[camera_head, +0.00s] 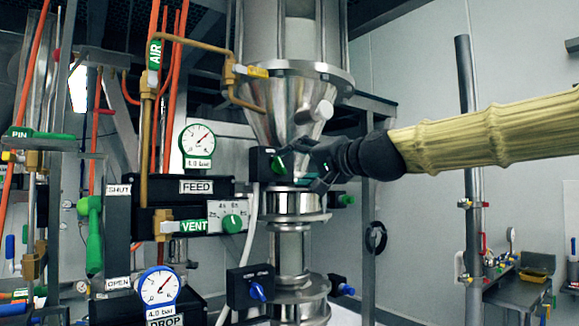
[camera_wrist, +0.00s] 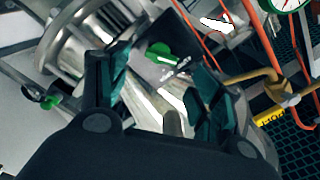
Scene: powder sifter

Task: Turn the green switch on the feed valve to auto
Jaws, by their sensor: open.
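The green switch (camera_head: 278,163) is a small knob on the front of a black box (camera_head: 262,162), beside the steel hopper cone above the feed valve. In the wrist view the green switch (camera_wrist: 159,52) lies beyond and between my fingertips, on the dark box face with small unreadable white marks. My gripper (camera_head: 318,168) is just right of the switch in the head view, coming from the right. In the wrist view my gripper (camera_wrist: 163,78) has its two teal-padded fingers spread, with nothing between the pads. The switch appears apart from the fingers. Its exact setting is unclear.
A FEED panel (camera_head: 196,187) with a gauge and a green dial (camera_head: 232,223) stands left. A blue knob (camera_head: 257,291) sits on a lower box. The steel hopper (camera_head: 290,105) is close behind my gripper. A brass pipe (camera_head: 205,47) and orange hoses are at upper left.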

